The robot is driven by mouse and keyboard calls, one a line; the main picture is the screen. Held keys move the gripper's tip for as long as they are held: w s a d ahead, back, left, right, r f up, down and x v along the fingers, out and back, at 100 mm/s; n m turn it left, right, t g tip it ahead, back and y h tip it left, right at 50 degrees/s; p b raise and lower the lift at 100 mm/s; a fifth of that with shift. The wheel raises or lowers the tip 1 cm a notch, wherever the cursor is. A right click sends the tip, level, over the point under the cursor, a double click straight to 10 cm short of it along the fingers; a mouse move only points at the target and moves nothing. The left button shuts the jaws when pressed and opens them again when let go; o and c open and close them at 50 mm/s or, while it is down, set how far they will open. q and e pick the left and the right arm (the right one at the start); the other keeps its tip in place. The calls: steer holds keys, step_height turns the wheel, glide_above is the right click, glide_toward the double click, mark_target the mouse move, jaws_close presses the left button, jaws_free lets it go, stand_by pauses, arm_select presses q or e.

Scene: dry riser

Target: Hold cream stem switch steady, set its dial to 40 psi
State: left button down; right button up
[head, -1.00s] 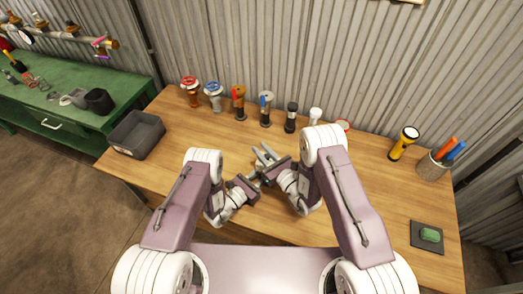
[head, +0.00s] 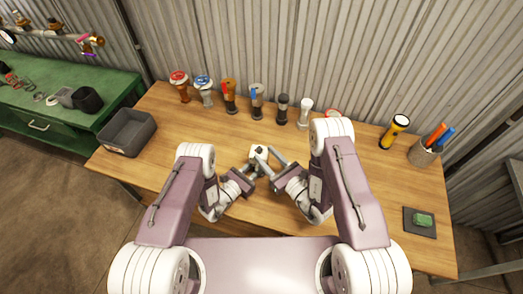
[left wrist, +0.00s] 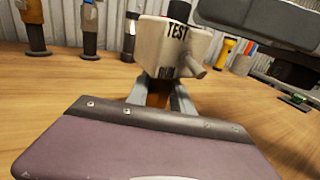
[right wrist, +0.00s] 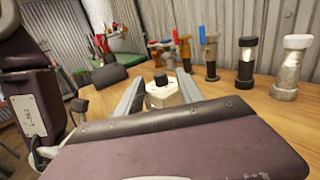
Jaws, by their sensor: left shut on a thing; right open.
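The cream stem switch (head: 259,151) is a small cream box marked TEST (left wrist: 172,42). It stands above the near middle of the wooden table. My left gripper (head: 254,166) is shut on its brown stem below the box, as the left wrist view (left wrist: 159,97) shows. A black dial knob (right wrist: 160,79) sits on the box's top. My right gripper (head: 268,161) is open, with its fingers on either side of the cream box in the right wrist view (right wrist: 157,92). The dial's marks and reading are too small to tell.
Several valves and fittings stand in a row at the back, including a black one (head: 282,109) and a white one (head: 304,112). A grey bin (head: 127,133) is at left. A yellow flashlight (head: 395,131) and a pen cup (head: 424,152) are at right.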

steer(key=a+r+n+y, duration=0.1)
steer(key=n, duration=0.1)
steer(key=a+r+n+y, duration=0.1)
steer(key=r, duration=0.1)
steer(key=w+a+r+n+g+y, duration=0.1)
steer(key=a+r+n+y, duration=0.1)
steer(key=shift+r+n, duration=0.2)
steer(key=shift+n, duration=0.1)
steer(key=s+a+r+n+g, duration=0.2)
steer(key=s+r+n+g, duration=0.15)
steer(key=n+g, duration=0.55)
steer(key=s+a+r+n+g+y, duration=0.15)
steer(key=r+n+g, duration=0.3)
steer(key=n, duration=0.85)
steer(key=s+a+r+n+g, duration=0.35)
steer(key=n+g, duration=0.45)
steer(key=n, duration=0.3)
steer(key=d+f+n+t+h, duration=0.1)
steer(key=d+f+n+h, duration=0.8)
steer(key=d+h, duration=0.45)
step_height(320, 180, up, 6)
steer(key=n+t+h, duration=0.3)
steer(key=n+t, duration=0.4)
steer(key=n, duration=0.2)
glide_above(259, 148)
step_height(259, 148, down, 12)
steer(key=shift+s+f, duration=0.1)
steer(key=shift+f, duration=0.1)
